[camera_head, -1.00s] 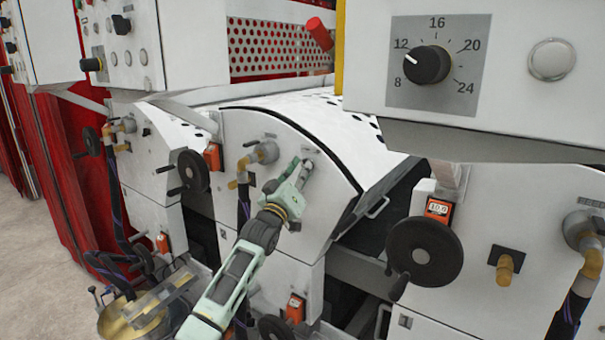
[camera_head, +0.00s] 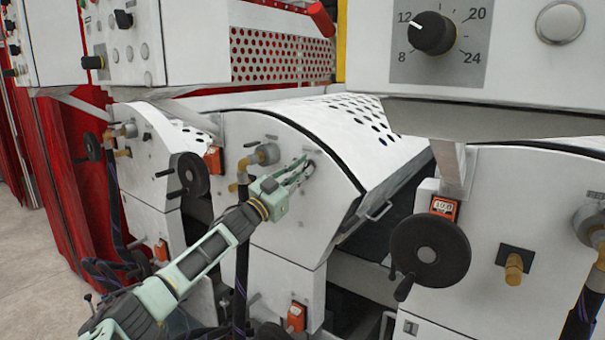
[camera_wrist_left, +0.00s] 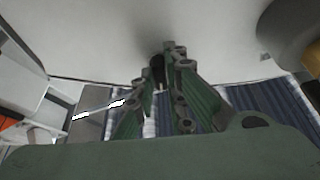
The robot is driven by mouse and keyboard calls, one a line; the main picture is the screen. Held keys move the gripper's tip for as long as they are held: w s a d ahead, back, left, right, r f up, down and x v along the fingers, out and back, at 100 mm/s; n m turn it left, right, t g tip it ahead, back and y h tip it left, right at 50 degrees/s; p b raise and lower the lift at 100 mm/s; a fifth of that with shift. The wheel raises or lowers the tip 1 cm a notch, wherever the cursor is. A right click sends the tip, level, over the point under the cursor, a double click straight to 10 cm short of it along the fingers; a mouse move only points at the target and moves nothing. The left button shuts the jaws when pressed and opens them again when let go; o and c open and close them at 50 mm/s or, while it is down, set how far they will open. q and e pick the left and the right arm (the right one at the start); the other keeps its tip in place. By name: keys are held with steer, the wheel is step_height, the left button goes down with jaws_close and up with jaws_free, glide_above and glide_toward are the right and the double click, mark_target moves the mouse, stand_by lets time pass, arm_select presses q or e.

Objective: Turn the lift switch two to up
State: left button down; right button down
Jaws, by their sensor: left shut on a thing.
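The lift switch is a small dark knob on the front of the white curved machine cover (camera_head: 285,235), near its upper right. It is mostly hidden behind the fingertips of my left gripper (camera_head: 303,167). The left wrist view shows the dark knob (camera_wrist_left: 157,66) at the tips of the left gripper (camera_wrist_left: 166,72), whose green fingers are close together around it. The left gripper is shut on this knob. Which way the knob points cannot be made out. My right gripper is in neither view.
A brass fitting with a hose (camera_head: 262,154) sits just left of the gripper. A black handwheel (camera_head: 430,250) and a white control box with a numbered dial (camera_head: 433,33) stand at the right. Another handwheel (camera_head: 188,175) is at the left.

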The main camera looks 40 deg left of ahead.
arm_select(q)
steer(key=shift+a+m+h, duration=0.1)
steer(key=shift+m+h, duration=0.4)
steer(key=shift+m, duration=0.9)
steer(key=shift+g, duration=0.3)
steer(key=c, duration=1.8)
jaws_free()
steer(key=v, duration=1.2)
steer(key=shift+a+f, duration=0.1)
